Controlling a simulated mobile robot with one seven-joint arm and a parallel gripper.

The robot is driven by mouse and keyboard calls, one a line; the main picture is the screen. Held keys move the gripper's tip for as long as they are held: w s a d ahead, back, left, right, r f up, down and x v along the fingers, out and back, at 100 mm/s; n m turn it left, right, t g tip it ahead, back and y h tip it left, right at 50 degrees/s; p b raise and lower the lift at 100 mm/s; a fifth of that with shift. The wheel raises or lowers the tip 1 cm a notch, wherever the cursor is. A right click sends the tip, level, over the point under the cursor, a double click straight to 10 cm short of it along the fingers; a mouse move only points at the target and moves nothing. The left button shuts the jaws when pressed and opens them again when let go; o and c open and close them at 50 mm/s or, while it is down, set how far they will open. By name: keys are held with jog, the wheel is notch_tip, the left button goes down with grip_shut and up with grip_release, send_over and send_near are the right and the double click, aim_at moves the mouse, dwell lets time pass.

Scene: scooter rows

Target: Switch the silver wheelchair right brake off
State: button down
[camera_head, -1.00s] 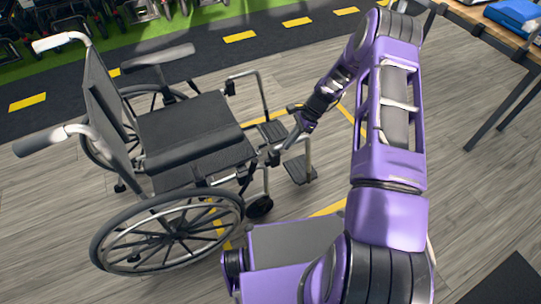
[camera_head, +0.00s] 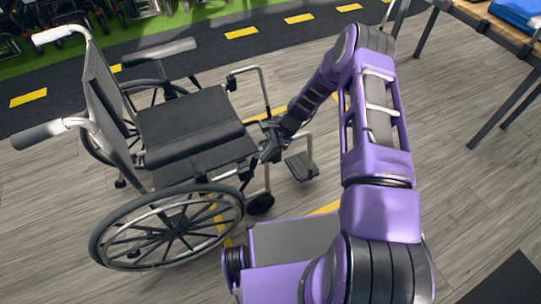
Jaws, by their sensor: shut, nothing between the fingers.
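The silver wheelchair (camera_head: 195,120) stands on the wood floor, facing right, with a black seat and silver frame. Its near side is its right side, with the large near wheel (camera_head: 168,228) low in the view. The right brake is small and dark by the front of that wheel; I cannot make out its lever or its position. My gripper (camera_head: 267,151) is at the front near corner of the seat, close to the frame there. It is shut and empty. I cannot tell whether it touches the wheelchair.
Footrests (camera_head: 301,166) stick out at the wheelchair's front, just right of and below my gripper. A wooden table (camera_head: 490,22) with a blue item (camera_head: 515,14) stands at the upper right. More wheelchairs line the green strip at the back.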

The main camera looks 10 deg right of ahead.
jog(key=shift+s+a+r+t+h+p, duration=0.3)
jog(key=shift+a+r+h+p, duration=0.25)
jog(key=shift+a+p, duration=0.3)
jog(key=shift+f, duration=0.1)
jog(key=w+d+r, duration=0.1)
jog(key=d+r, duration=0.7)
jog(key=shift+w+d, duration=0.15)
jog(key=shift+d, duration=0.05)
